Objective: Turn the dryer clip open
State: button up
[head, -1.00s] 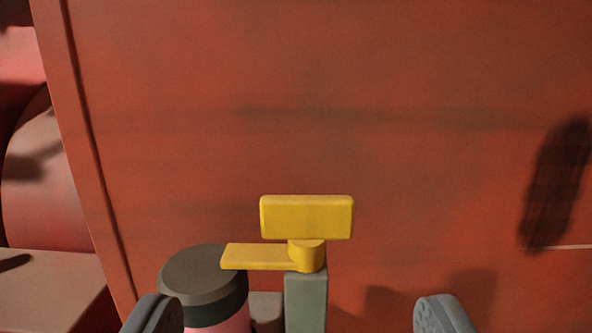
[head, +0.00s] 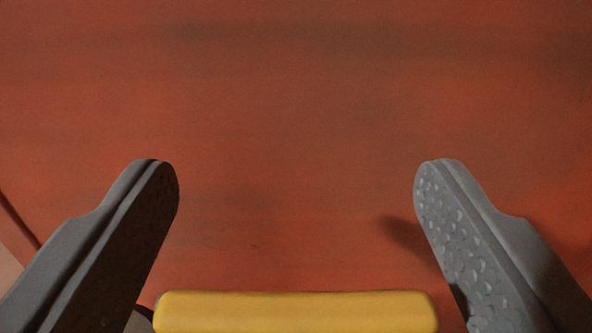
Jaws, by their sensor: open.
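The yellow dryer clip (head: 296,312) shows at the bottom edge of the head view as a wide yellow bar, cut off by the frame. The rest of the clip and the post under it are out of view. My gripper (head: 296,180) is open, one grey finger on each side of the picture. The yellow bar lies low between the two fingers, spanning most of the gap. I cannot tell whether either finger touches it.
A red-orange panel (head: 296,110) fills the background behind the fingers. A dark rounded edge (head: 140,318) shows at lower left beside the yellow bar. The space between the fingertips is clear.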

jog(key=c, duration=1)
jog(key=shift+o, duration=0.2)
jog(key=shift+w, duration=0.1)
